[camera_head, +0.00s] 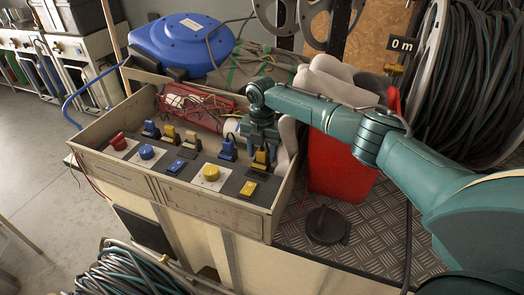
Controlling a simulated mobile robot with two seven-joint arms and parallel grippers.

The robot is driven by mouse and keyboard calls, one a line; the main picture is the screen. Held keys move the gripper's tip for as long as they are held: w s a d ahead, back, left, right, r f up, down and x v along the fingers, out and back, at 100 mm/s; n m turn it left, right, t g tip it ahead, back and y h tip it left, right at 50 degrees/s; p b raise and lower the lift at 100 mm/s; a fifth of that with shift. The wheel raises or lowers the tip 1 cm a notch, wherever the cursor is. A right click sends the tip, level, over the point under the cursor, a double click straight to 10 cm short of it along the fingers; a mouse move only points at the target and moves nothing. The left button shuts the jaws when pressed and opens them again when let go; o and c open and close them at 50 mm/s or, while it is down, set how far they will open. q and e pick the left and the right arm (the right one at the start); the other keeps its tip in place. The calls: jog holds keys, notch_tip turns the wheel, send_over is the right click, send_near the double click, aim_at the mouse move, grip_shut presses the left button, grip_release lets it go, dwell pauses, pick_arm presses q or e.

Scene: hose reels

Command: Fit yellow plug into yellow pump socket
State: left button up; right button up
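My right gripper (262,147) points down at the right end of the open panel box. It is directly above a yellow plug-like piece (261,159), with its fingertips at or very near its top. I cannot tell whether the fingers grip it. A flat yellow piece (248,189), which may be a socket, lies on the dark panel just in front of it. A round yellow knob (211,172) on a white plate is to the left. Which of these belongs to the pump is not clear. My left gripper is not in view.
The box (225,201) has raised walls. A blue plug (227,149), a flat blue piece (177,167), a blue knob (146,152) and a red knob (118,142) are on its panel. A red container (338,170) and a black round cap (326,226) are right of the box.

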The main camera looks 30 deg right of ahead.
aim_at(262, 150)
notch_tip(262, 150, up, 12)
jog(key=p, duration=0.1)
jog(key=shift+r, duration=0.2)
dwell(0.3)
dwell(0.4)
